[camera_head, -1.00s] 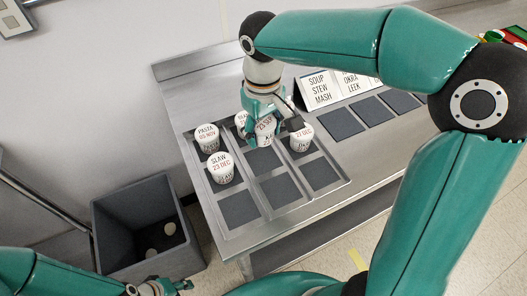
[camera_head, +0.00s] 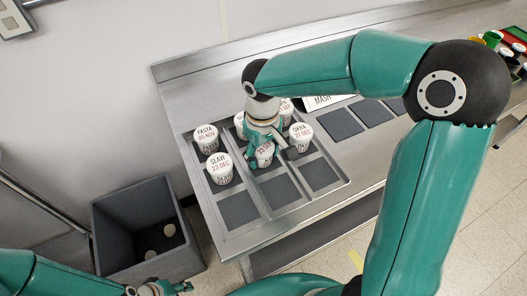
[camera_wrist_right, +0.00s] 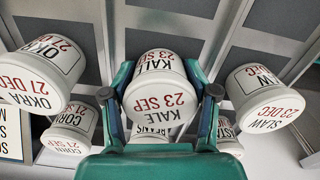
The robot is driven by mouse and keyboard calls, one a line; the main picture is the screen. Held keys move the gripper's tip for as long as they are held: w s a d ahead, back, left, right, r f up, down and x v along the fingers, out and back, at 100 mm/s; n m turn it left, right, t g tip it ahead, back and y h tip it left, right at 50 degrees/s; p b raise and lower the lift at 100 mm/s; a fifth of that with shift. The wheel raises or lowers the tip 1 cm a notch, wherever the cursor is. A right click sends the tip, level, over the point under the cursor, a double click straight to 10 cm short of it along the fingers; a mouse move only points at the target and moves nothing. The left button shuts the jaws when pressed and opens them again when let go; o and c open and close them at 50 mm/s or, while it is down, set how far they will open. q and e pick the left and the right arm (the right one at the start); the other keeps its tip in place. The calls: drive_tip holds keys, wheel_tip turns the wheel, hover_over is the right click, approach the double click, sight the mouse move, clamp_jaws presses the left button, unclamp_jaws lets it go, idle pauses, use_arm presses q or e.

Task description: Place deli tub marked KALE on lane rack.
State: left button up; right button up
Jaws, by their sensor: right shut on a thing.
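The white deli tub marked KALE (camera_wrist_right: 158,88), dated 23 SEP, is between the fingers of my right gripper (camera_wrist_right: 163,100). In the head view the KALE tub (camera_head: 264,154) is at the middle row of the middle lane of the lane rack (camera_head: 240,209), and my right gripper (camera_head: 266,146) is shut on it. I cannot tell whether its base touches the rack. My left gripper (camera_head: 172,288) is low at the bottom left, far from the rack; its opening is unclear.
The PASTA (camera_head: 206,138) and SLAW (camera_head: 220,168) tubs stand in the left lane, the OKRA tub (camera_head: 300,136) in the right. A BEANS tub (camera_wrist_right: 150,134) and a CORN tub (camera_head: 286,110) are farther back. Front cells are empty. A grey bin (camera_head: 125,263) stands left.

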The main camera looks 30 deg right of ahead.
drive_tip(key=o, duration=1.2)
drive_tip(key=shift+o, duration=0.2)
wheel_tip(320, 180, up, 12)
drive_tip(key=shift+r+p, duration=0.1)
drive_tip(key=shift+p, duration=0.3)
